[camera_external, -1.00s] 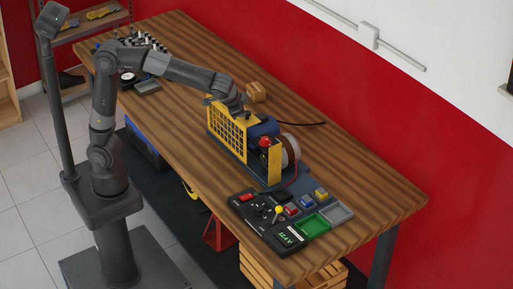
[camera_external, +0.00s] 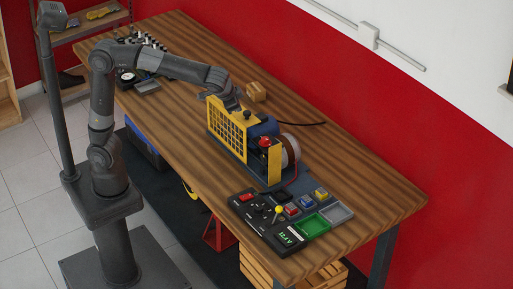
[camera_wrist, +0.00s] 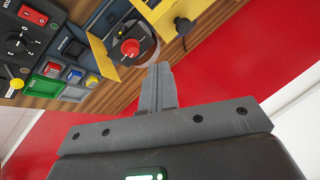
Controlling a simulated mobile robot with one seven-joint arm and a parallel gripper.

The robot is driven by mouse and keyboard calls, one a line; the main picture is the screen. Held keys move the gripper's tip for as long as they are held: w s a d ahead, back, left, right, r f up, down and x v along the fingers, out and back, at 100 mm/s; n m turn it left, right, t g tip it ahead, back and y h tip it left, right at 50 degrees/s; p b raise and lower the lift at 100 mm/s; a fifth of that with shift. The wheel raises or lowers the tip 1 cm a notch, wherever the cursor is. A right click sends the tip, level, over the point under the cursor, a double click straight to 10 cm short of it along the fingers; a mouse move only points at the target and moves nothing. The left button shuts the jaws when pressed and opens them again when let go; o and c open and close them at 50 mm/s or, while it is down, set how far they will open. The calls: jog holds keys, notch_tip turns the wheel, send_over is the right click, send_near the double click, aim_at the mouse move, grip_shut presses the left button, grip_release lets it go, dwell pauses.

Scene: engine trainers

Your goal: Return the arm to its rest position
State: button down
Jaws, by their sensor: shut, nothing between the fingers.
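My gripper (camera_external: 233,103) is raised above the back end of the yellow and blue engine trainer (camera_external: 228,127) on the wooden table (camera_external: 350,192). In the wrist view my gripper's fingers (camera_wrist: 158,85) are pressed together, with nothing between them. Beyond the fingers, the wrist view shows the trainer's yellow guard (camera_wrist: 113,66) and its red knob (camera_wrist: 130,47). In the external view the arm is bent at the elbow and reaches out over the table; the fingertips are hard to make out there.
A control panel (camera_external: 268,222) with a yellow-topped lever stands at the table's near end, beside green and grey trays (camera_external: 313,225). Gauges and small parts (camera_external: 146,84) lie at the far left end. The red wall (camera_external: 300,60) runs along the back.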

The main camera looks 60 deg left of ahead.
jog(key=s+a+n, duration=0.1)
jog(key=s+a, duration=0.1)
jog(key=a, duration=0.8)
jog(key=s+a+f+n+h, duration=0.1)
jog(key=s+a+f, duration=0.2)
jog(key=s+a, duration=0.5)
jog(key=s+a+f+n+h, duration=0.1)
jog(key=s+a+f, duration=0.3)
jog(key=s+a, duration=0.4)
jog(key=shift+s+a+n+g+h, duration=0.2)
jog(key=shift+a+n+g+h, duration=0.15)
jog(key=shift+a+n, duration=0.6)
jog(key=shift+a+r+m, duration=0.1)
jog(key=shift+a+m, duration=0.15)
dwell(0.6)
